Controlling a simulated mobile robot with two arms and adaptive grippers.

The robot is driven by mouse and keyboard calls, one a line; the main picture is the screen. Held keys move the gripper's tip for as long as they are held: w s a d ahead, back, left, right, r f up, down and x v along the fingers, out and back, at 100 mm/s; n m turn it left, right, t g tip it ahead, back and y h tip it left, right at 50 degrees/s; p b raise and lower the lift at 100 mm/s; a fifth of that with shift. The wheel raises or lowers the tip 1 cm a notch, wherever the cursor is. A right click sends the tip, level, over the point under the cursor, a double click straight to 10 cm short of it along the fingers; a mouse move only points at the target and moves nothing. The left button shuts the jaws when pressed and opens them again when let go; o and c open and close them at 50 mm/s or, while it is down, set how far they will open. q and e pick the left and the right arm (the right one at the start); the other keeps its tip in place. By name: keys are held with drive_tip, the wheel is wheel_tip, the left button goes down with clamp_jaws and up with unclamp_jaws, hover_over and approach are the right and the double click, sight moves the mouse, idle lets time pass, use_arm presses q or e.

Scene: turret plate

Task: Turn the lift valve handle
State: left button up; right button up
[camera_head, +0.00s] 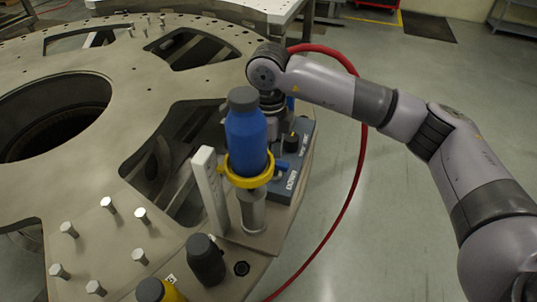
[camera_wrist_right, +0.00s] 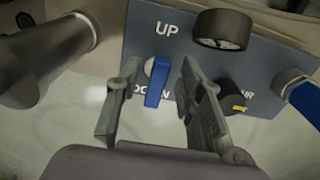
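The lift valve handle is a short blue lever (camera_wrist_right: 158,84) on a dark blue-grey panel (camera_wrist_right: 180,65) marked UP and DOWN in the right wrist view. My right gripper (camera_wrist_right: 159,72) is open. Its two grey fingers stand on either side of the lever, with a visible gap on each side. I cannot tell how deep the fingertips are. In the head view the panel (camera_head: 302,165) is at the plate's edge; my right arm reaches over to it, and the blue bottle hides much of the gripper. My left gripper is not in view.
A blue bottle (camera_head: 247,140) with a grey cap sits in a yellow ring (camera_head: 246,180) beside the panel. A red hose (camera_head: 359,160) runs along the floor side.

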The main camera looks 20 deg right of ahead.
wheel_tip(320, 180, up, 12)
drive_tip(key=shift+f, duration=0.15)
idle(0.5)
